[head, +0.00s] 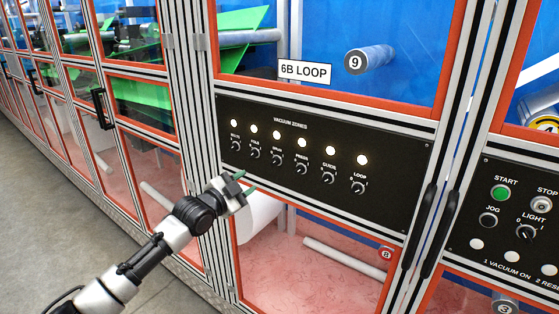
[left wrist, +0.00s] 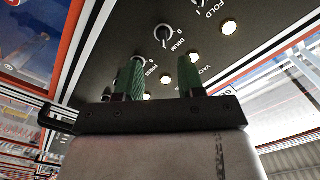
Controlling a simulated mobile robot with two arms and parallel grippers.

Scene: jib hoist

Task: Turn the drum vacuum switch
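The drum vacuum switch (head: 277,158) is a small black knob, third from the left in the row on the black vacuum zones panel (head: 400,155). Its lamp above is lit. The drum switch also shows in the left wrist view (left wrist: 165,33), labelled DRUM, beyond the fingers. My left gripper (head: 243,185) is near the panel's lower edge, below and left of the drum switch in the head view. In the left wrist view its two green fingers (left wrist: 159,78) stand apart with nothing gripped between them. My right gripper is not in view.
The fold switch (head: 255,152) and press switch (head: 301,167) flank the drum switch closely. The panel's lamps are all lit. Black door handles (head: 420,222) and a start/stop panel (head: 520,220) are on the right. Open floor (head: 40,220) lies at left.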

